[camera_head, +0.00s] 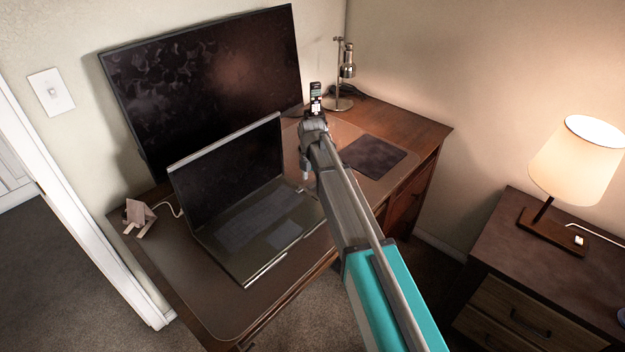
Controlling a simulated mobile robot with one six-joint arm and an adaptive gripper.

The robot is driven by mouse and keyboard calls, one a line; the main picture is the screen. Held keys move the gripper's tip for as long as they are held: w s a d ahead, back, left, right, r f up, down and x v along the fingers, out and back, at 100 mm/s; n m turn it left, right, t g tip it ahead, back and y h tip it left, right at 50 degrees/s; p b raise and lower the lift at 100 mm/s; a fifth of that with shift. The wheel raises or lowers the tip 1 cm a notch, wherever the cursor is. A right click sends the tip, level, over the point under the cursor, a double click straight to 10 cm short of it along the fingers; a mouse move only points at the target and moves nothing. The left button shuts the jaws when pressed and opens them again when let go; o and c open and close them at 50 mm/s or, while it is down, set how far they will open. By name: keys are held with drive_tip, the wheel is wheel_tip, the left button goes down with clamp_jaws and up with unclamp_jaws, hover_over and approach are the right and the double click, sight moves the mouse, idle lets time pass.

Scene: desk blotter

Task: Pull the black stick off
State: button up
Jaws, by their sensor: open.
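My gripper (304,178) points down over the right side of the open laptop (240,233), near the laptop's right edge, with its jaws open. The fingers are small and partly hidden by my arm, and I see nothing held between them. I cannot clearly make out the black stick. Some small detail shows at the laptop's right edge just below the fingertips, but it is too small to identify.
A large monitor (205,85) stands behind the laptop. A dark pad (373,154) lies on the blotter (225,317) to the right. A metal lamp (346,72) stands at the back and a small wooden stand (138,217) at the left. A nightstand (535,265) is at right.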

drive_tip(key=shift+f+b, duration=0.65)
drive_tip(key=shift+f, duration=0.25)
clamp_jaws()
